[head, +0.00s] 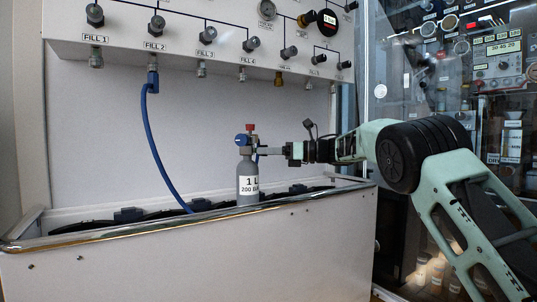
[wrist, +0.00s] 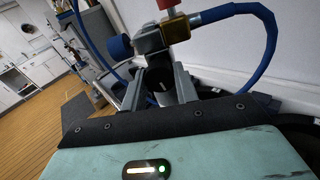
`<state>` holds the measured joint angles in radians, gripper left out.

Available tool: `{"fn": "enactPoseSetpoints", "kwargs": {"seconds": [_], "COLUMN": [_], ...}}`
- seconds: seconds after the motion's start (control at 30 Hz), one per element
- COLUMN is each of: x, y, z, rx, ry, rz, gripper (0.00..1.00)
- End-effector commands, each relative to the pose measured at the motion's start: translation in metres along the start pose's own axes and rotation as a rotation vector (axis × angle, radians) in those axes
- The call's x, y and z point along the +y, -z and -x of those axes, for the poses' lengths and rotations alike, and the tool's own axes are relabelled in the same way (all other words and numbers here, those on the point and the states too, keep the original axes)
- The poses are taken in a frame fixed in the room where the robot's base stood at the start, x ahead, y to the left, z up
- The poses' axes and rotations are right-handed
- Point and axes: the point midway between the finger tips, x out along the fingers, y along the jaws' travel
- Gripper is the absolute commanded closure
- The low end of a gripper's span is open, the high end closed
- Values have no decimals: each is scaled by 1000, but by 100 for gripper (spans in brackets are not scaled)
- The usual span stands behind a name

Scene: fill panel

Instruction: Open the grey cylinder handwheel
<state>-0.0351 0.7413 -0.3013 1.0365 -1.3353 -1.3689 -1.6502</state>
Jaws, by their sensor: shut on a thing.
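The grey cylinder (head: 248,180), labelled 1 L, stands upright in the trough under the fill panel. Its valve (head: 246,150) carries a blue knob (head: 240,139) on the left and a red knob (head: 250,128) on top. My gripper (head: 262,151) reaches in level from the right and is shut at the valve's right side, just above the cylinder shoulder. In the wrist view the gripper fingers (wrist: 160,88) close around a grey part below the valve block. The blue knob (wrist: 119,47) stands free, left of the fingers.
A blue hose (head: 150,140) hangs from the FILL 2 outlet into the trough. In the wrist view a blue hose (wrist: 265,45) loops right of the valve. The trough's front wall (head: 200,255) lies below my gripper. A glass partition (head: 400,80) stands at right.

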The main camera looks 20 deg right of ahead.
Motion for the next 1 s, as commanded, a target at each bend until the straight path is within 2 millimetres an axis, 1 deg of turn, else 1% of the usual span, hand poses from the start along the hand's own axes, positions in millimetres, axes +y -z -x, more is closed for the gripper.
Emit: {"fn": "enactPoseSetpoints", "kwargs": {"seconds": [0.17,0.2,0.27,0.53,0.67,0.77,0.87,1.0], "x": [0,0,0,0,-1,-1,-1,-1], "y": [0,0,0,0,-1,-3,-4,-5], "z": [1,1,1,1,8,22,43,76], "rx": [1,1,1,0,0,0,0,1], "ry": [1,1,1,1,2,3,5,5], "rz": [-1,-1,-1,-2,-3,-3,-4,-5], "gripper": [93,65,48,48,48,48,48,48]}}
